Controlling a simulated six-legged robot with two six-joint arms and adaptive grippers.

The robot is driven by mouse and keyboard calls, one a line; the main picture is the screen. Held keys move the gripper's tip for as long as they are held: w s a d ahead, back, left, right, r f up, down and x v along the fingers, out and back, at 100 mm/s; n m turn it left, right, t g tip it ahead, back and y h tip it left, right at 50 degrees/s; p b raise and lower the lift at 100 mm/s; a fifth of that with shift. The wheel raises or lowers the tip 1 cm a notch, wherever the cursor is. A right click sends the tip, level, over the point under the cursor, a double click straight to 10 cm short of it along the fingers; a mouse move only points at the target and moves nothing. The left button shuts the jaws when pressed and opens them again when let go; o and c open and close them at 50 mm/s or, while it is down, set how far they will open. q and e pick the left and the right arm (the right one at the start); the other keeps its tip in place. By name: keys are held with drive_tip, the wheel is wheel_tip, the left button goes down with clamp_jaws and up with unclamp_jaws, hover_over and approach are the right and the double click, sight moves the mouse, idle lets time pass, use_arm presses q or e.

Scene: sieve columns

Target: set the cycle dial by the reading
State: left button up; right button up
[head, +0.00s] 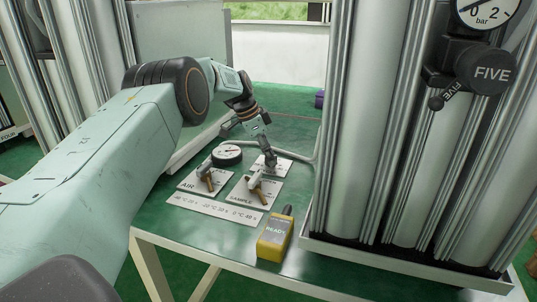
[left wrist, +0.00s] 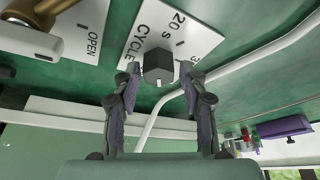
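The cycle dial is a dark faceted knob (left wrist: 158,68) with a small white mark, on a white plate (left wrist: 200,35) lettered CYCLE and 20 s; another marking is cut off. My left gripper (left wrist: 160,73) is open in the left wrist view, a fingertip on each side of the knob with what look like narrow gaps. In the head view my left gripper (head: 269,163) reaches down over the back plate and hides the knob. A round gauge (head: 228,152) stands behind the AIR plate; its reading is too small to tell. A strip (head: 214,209) carries temperatures and times. My right gripper is not in view.
The AIR plate (head: 190,184) and SAMPLE plate (head: 240,201) carry lever handles in front of the dial. A yellow READY device (head: 274,238) stands at the table's front edge. Tall metal columns (head: 350,130) rise on the right. A pale pipe (left wrist: 150,120) runs close by the gripper.

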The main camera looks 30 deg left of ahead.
use_arm(q)
drive_tip(key=shift+o, duration=0.7)
drive_tip(key=shift+f, duration=0.1)
drive_tip(key=v, duration=1.2)
drive_tip(key=shift+d, duration=0.1)
